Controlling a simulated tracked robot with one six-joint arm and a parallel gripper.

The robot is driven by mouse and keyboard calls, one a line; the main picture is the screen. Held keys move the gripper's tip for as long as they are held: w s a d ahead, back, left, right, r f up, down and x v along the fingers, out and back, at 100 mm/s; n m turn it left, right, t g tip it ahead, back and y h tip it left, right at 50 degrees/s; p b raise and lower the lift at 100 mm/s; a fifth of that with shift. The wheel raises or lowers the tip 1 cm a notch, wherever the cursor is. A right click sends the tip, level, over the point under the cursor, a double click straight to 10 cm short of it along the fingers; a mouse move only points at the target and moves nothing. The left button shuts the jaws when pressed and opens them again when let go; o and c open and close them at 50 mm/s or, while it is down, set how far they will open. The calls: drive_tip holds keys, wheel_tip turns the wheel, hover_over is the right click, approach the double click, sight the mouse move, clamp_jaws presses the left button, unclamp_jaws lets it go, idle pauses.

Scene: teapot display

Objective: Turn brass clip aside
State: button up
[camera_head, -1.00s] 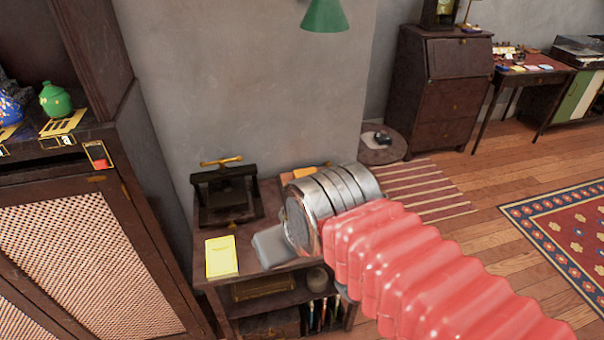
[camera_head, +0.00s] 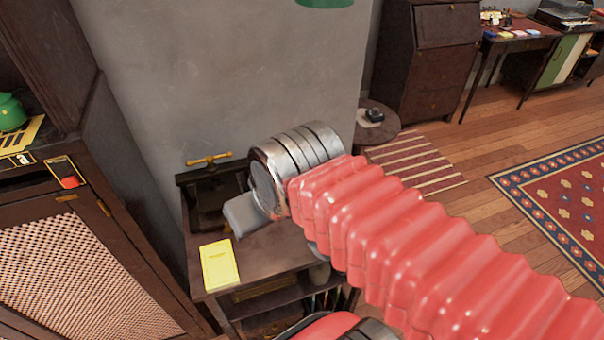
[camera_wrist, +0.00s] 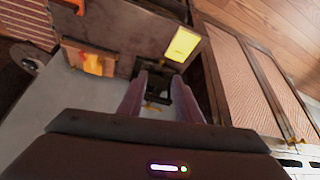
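A small brass piece (camera_head: 67,197), which looks like the clip, lies at the top edge of the woven-front cabinet door at left in the head view. It is small and its exact shape is unclear. My gripper (camera_head: 240,215) is well to the right of it, over the low shelf unit beside the black press (camera_head: 205,195). In the wrist view my gripper (camera_wrist: 160,98) is open, its two fingers apart with nothing held. The press with its brass handle (camera_wrist: 152,105) shows beyond and between the fingertips; I cannot tell any contact.
A yellow pad (camera_head: 219,264) lies on the shelf unit's top (camera_head: 275,250). The dark cabinet (camera_head: 100,270) stands close at left, with a green pot (camera_head: 11,112) on top and a framed red tag (camera_head: 66,176). The grey wall (camera_head: 220,70) is behind.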

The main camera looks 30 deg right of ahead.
drive_tip(key=shift+o, duration=0.5)
drive_tip(key=shift+o, duration=0.7)
drive_tip(key=shift+w, duration=0.15)
drive_tip(key=w+d+m+g, duration=0.3)
drive_tip(key=w+d+m, duration=0.65)
drive_tip(key=w, duration=0.45)
drive_tip(key=w+d+f+m+g, duration=0.1)
drive_tip(key=w+d+f+m, duration=0.3)
drive_tip(key=d, duration=0.3)
drive_tip(key=w+d+f+m+g, duration=0.1)
drive_tip(key=w+d+f+m, duration=0.4)
drive_tip(key=d+f+m, duration=0.1)
drive_tip(key=shift+w+d+f+m+g, duration=0.35)
drive_tip(key=shift+d+m, duration=0.3)
drive_tip(key=shift+d, duration=0.6)
